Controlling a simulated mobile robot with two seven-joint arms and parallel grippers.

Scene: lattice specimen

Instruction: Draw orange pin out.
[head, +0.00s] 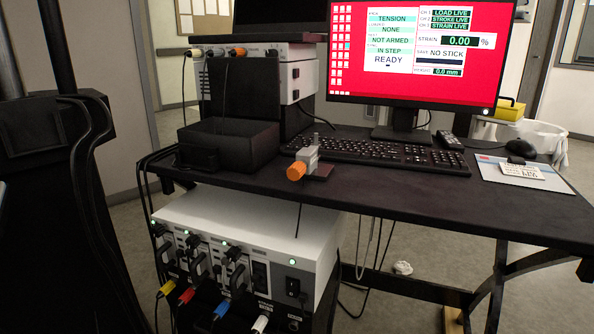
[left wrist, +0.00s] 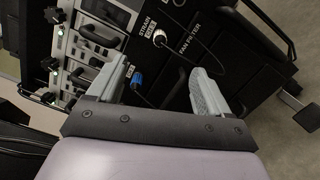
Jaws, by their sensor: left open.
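An orange knob-like end (head: 296,171), apparently the orange pin, sticks out toward the front from a small grey fixture (head: 309,157). The fixture stands near the front edge of the dark desk. How deep the pin sits is hidden. My left gripper (left wrist: 157,68) shows only in the left wrist view. Its two grey fingers are spread wide with nothing between them held. They point at a dark equipment panel with a white plug (left wrist: 159,38) and a blue plug (left wrist: 137,80). The pin is not in that view. My right gripper is in neither view.
A black open box (head: 228,145) stands left of the fixture, a keyboard (head: 385,155) to its right. A monitor (head: 415,50) reads "NOT ARMED" and "NO STICK". Below the desk edge is a white instrument box (head: 250,225) with several coloured plugs. Cables hang at the desk's left.

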